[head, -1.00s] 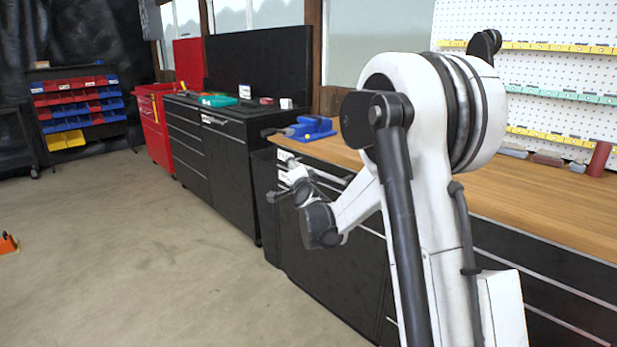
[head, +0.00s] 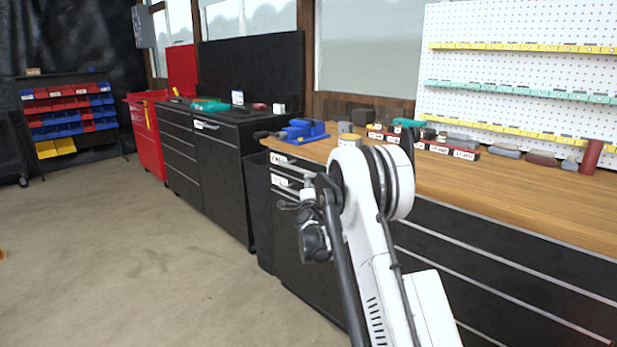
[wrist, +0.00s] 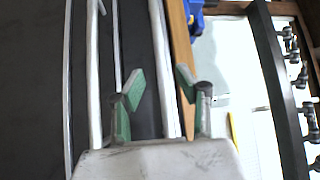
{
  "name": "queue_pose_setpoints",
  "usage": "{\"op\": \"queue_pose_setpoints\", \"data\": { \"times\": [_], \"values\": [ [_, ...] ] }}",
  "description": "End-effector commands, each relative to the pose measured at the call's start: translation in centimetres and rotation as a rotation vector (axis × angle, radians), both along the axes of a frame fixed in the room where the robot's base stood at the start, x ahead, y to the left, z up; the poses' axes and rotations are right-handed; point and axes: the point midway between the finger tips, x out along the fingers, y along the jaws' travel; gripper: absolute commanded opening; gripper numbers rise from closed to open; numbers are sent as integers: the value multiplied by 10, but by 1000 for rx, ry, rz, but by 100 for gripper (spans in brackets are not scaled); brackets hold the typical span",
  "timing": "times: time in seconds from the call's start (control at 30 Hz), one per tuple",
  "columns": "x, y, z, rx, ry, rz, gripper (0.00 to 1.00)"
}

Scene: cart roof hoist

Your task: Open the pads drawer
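The black drawer cabinet (head: 295,246) under the wooden bench has narrow drawers with pale handle strips. White labels sit on its upper drawers: an upper label (head: 283,161) and a lower label (head: 279,181), both too small to read surely, so I cannot tell which is the pads drawer. My gripper is at the front of these upper drawers in the head view, partly hidden by my arm. In the wrist view my gripper (wrist: 160,84) is open, its green-padded fingers apart. A pale handle strip (wrist: 160,50) runs between the fingertips; contact is unclear.
The wooden benchtop (head: 480,195) carries a blue vise (head: 305,131) at its left end and several small items. A taller black cabinet (head: 225,165) and a red cabinet (head: 147,135) stand further left. The floor (head: 130,250) in front is clear.

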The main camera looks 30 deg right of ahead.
Motion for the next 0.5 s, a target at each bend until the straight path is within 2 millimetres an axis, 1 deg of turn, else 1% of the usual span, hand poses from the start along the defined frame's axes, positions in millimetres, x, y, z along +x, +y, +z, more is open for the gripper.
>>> {"op": "queue_pose_setpoints", "data": {
  "times": [0.03, 0.2, 0.4, 0.5],
  "values": [
    [9, -4, 0, -1, 0, 0, 33],
    [37, -17, 4, -1, 0, -1, 33],
    [61, -29, 8, -1, 0, -1, 33],
    [68, -32, 10, -1, 0, -1, 33]
  ]
}}
